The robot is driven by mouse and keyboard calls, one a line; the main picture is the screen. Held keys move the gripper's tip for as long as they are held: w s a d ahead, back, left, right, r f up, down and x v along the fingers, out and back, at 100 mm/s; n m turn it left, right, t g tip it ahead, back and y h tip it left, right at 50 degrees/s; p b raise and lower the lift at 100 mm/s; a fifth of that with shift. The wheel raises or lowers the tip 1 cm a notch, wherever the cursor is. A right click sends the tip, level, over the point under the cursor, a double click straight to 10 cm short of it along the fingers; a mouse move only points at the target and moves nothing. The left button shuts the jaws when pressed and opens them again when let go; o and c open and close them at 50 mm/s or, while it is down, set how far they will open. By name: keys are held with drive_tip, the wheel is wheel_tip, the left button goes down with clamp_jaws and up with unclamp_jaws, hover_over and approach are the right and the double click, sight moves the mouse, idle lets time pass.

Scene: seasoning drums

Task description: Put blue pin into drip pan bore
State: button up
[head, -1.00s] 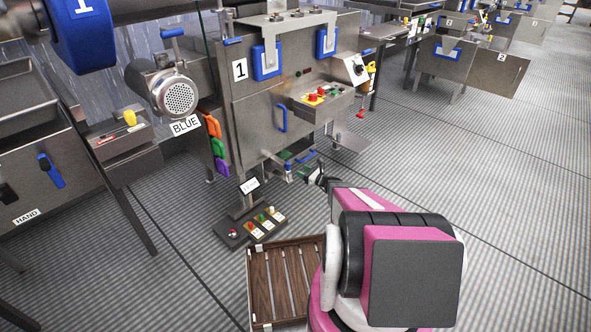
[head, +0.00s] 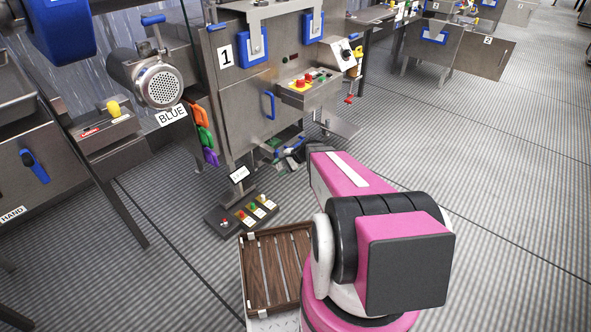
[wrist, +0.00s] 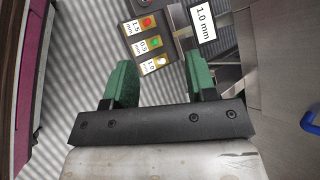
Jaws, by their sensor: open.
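My gripper (wrist: 160,68) is open in the wrist view, with two green fingers apart and nothing held between them. A small blue part (head: 294,148) shows low under machine 1, near my arm. A blue piece (wrist: 311,123) also shows at the right edge of the wrist view. I cannot tell whether either is the blue pin. I cannot make out the drip pan bore.
A wooden slatted tray (head: 257,270) lies nearer, beside my arm. Orange, green and purple handles (head: 203,139) hang on the left. Floor at right is clear.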

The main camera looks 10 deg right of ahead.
drive_tip(key=s+d+r+n+g+h, duration=0.2)
drive_tip(key=s+r+n+h, duration=0.7)
drive_tip(key=s, duration=0.5)
wheel_tip(320, 180, up, 2)
drive_tip(key=shift+d+r+n+h, duration=0.1)
drive_tip(key=shift+d+n+h, duration=0.3)
drive_tip(key=shift+d+n, duration=0.6)
drive_tip(key=shift+a, duration=0.15)
